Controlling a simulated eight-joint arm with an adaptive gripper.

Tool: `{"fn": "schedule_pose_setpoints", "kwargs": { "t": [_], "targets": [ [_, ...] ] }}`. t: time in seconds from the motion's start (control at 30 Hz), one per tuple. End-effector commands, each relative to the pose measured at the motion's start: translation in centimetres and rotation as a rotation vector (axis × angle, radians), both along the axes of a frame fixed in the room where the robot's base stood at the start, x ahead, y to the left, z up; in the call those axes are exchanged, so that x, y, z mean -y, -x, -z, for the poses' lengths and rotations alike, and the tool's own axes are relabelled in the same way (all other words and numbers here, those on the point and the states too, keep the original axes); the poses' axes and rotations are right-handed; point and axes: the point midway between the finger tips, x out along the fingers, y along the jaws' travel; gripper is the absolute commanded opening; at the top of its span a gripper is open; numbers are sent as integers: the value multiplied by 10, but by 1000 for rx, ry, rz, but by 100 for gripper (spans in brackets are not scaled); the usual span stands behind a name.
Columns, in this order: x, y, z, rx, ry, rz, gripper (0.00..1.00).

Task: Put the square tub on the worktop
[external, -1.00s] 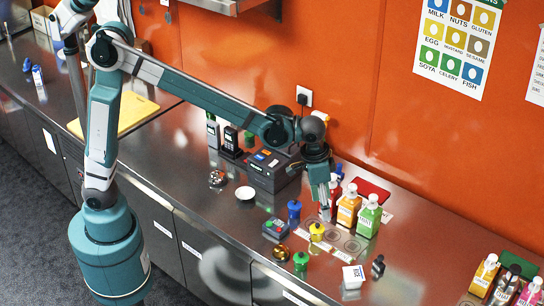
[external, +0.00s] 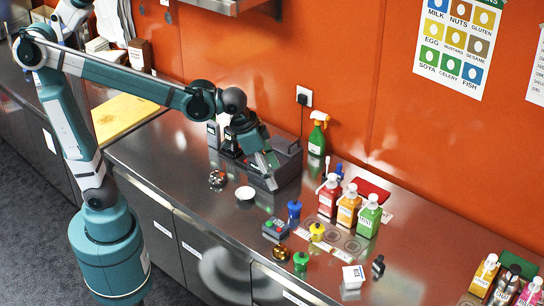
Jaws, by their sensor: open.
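My gripper (external: 268,180) is open and points down at the grey machine (external: 284,168) near the back wall, well to the left of the tub. The gripper partly hides the machine. I cannot tell whether the fingertips touch it. I see nothing held in the fingers.
Red, orange and green pump bottles (external: 348,206) stand right of the gripper, with a green spray bottle (external: 317,135) behind. Blue, yellow and green shakers and a small grey device (external: 275,229) stand between gripper and tub. Bare worktop lies at the left.

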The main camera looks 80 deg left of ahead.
Motion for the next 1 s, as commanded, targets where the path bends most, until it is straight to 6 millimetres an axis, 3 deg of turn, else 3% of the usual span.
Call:
{"fn": "schedule_pose_setpoints", "kwargs": {
  "t": [0.47, 1.0],
  "targets": [
    [-31, 83, 0, 95, -9, -4, 57],
    [-56, 167, 26, 202, -28, -11, 57]
  ]
}}
